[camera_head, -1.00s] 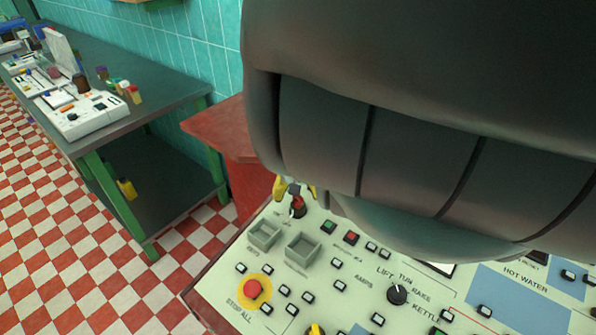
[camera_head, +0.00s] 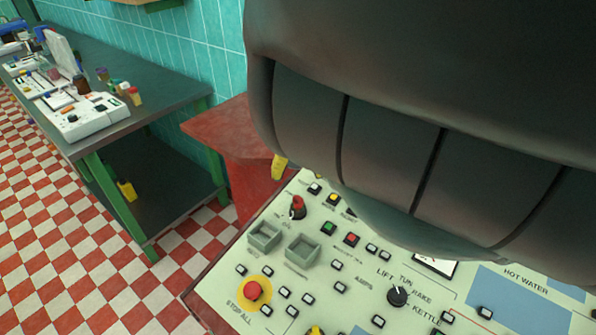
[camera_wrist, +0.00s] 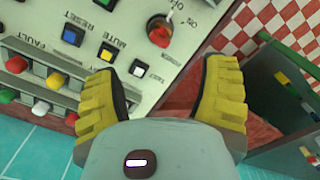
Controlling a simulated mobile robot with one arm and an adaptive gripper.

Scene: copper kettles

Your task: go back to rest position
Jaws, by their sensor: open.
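My gripper (camera_wrist: 164,100) is open and empty in the wrist view, its two yellow ribbed fingers spread wide with nothing between them. Past its fingertips lies the control panel (camera_wrist: 180,60), with a red on/off knob (camera_wrist: 160,32) just beyond and a white button (camera_wrist: 139,69) between the fingers. In the head view, one yellow fingertip shows at the panel's far edge, and the rest of my gripper is hidden behind my dark arm. The red knob (camera_head: 297,208) stands clear of the finger there.
The panel also carries a red stop button (camera_head: 253,290), two grey trays (camera_head: 302,249) and a black selector knob (camera_head: 397,296). A red cabinet (camera_head: 222,130) stands behind it. A green-framed bench (camera_head: 165,100) with instruments is at left. The checkered floor (camera_head: 40,220) is clear.

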